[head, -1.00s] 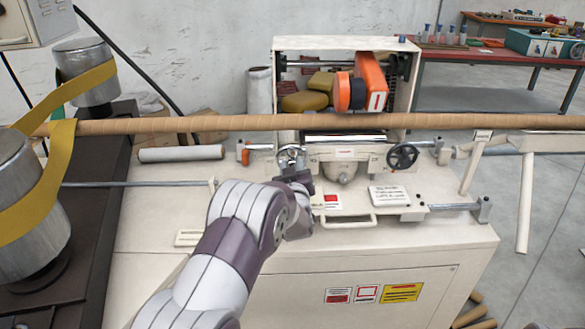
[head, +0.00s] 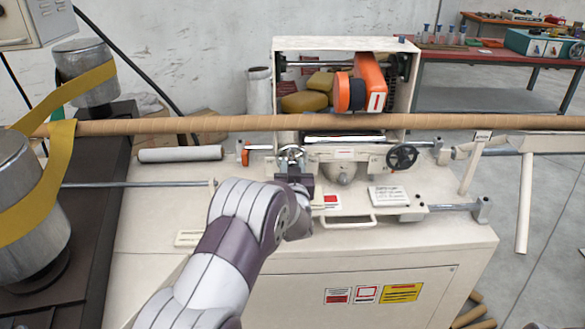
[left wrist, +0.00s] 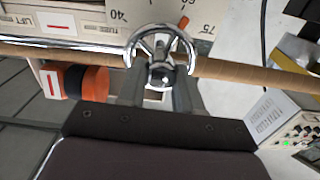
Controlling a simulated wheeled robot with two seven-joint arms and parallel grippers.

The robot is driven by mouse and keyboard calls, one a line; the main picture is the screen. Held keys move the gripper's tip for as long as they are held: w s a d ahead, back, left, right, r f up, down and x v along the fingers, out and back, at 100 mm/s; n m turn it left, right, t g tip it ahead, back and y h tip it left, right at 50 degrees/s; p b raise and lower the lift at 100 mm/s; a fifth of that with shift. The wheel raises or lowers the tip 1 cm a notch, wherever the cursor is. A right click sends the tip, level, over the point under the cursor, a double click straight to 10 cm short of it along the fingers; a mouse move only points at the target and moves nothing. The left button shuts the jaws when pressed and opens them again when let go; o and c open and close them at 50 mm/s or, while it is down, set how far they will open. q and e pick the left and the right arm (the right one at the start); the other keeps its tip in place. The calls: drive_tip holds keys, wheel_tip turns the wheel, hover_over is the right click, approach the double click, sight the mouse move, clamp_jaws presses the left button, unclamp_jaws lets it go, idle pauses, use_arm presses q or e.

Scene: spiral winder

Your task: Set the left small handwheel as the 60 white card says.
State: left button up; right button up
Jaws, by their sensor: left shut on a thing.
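The left small handwheel (head: 291,156) is a chrome spoked wheel on the front of the cream machine. My left gripper (head: 293,165) is shut on it, with the arm coming from the lower left. In the left wrist view the chrome handwheel (left wrist: 158,28) sits between the fingers (left wrist: 160,88). An orange pointer (left wrist: 184,22) lies between those figures, near a number cut by the top edge. A white card (head: 388,196) with small, unreadable text lies on the machine top. My right gripper is not in view.
A black handwheel (head: 402,157) is to the right on the same machine. A long brown tube (head: 300,122) runs across above the handwheels. An orange-and-black unit (head: 369,82) is in the open housing behind.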

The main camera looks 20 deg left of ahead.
use_arm(q)
drive_tip(key=shift+w+r, duration=0.1)
drive_tip(key=shift+r, duration=0.3)
drive_tip(key=o, duration=1)
drive_tip(key=shift+o, duration=0.2)
drive_tip(key=shift+f, duration=0.15)
drive_tip(key=b+v, duration=0.1)
drive_tip(key=v, duration=1.1)
drive_tip(key=shift+s, duration=0.35)
drive_tip(key=shift+d+f, duration=0.1)
drive_tip(key=shift+d, duration=0.05)
